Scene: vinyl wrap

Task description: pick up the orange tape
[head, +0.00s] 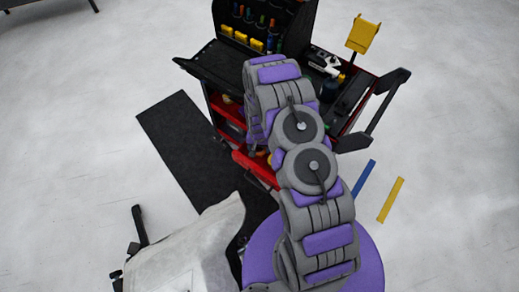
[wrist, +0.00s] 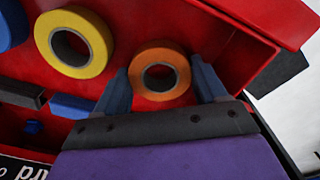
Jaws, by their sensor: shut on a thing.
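The orange tape (wrist: 179,61) is a ring-shaped roll against the red surface of the cart in the wrist view. My gripper (wrist: 160,82) has one dark blue finger on each side of the roll and is shut on it. Its hole faces the wrist camera. In the head view my arm hides the gripper and the orange tape.
A yellow tape roll (wrist: 73,63) lies just left of the orange one. A blue roll (wrist: 8,25) shows at the left edge. The cart (head: 222,107) has red drawers and a black top with tools. A black mat (head: 180,140) lies on the floor beside it.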

